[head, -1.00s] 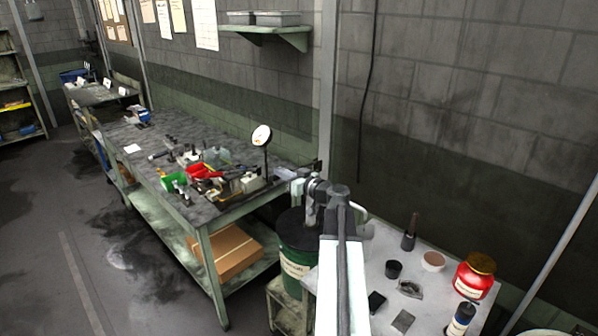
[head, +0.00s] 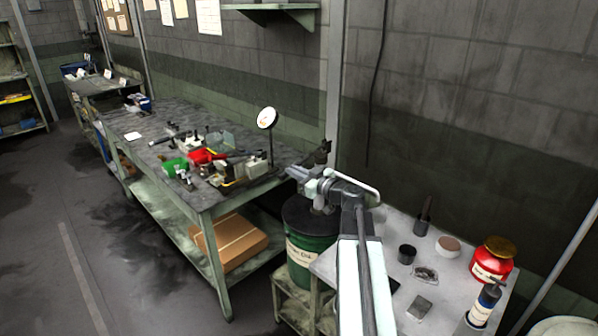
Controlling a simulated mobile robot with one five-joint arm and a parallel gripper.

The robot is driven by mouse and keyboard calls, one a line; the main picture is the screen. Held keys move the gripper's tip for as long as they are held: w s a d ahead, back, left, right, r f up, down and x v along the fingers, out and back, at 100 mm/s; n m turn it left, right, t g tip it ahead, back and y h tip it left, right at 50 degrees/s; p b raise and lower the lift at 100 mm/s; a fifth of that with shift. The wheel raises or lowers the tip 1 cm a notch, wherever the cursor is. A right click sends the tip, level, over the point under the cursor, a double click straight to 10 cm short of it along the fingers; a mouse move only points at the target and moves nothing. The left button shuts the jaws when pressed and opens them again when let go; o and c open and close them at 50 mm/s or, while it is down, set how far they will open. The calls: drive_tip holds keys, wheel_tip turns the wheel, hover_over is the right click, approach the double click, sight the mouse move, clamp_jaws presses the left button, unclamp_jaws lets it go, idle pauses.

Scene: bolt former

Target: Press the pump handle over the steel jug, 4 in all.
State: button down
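A green drum (head: 312,250) with a pale label stands behind my arm, left of the small table. A pale curved tube (head: 352,183), which looks like part of the pump, shows above the drum and bends down at its right end. My gripper (head: 299,175) is above the drum, its grey end pointing left, close to or overlapping the tube. Whether it touches the pump handle, and how far its fingers are apart, I cannot tell. I cannot make out the handle for certain. The steel jug is not visible; my arm covers part of the table.
The small table (head: 398,228) holds a black cup (head: 407,255), a pale bowl (head: 448,246), a red jar (head: 492,262) and a dark bottle (head: 484,304). A long workbench (head: 172,137) with tools and a round dial (head: 267,118) stands left. Floor at left is clear.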

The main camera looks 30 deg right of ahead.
drive_tip(key=shift+w+a+f, duration=0.1)
drive_tip(key=shift+w+a, duration=0.05)
drive_tip(key=shift+a, duration=0.2)
wheel_tip(320, 180, up, 5)
drive_tip(key=p, duration=0.5)
drive_tip(key=v, duration=1.1)
drive_tip(key=shift+f, duration=0.4)
drive_tip(key=shift+a, duration=0.1)
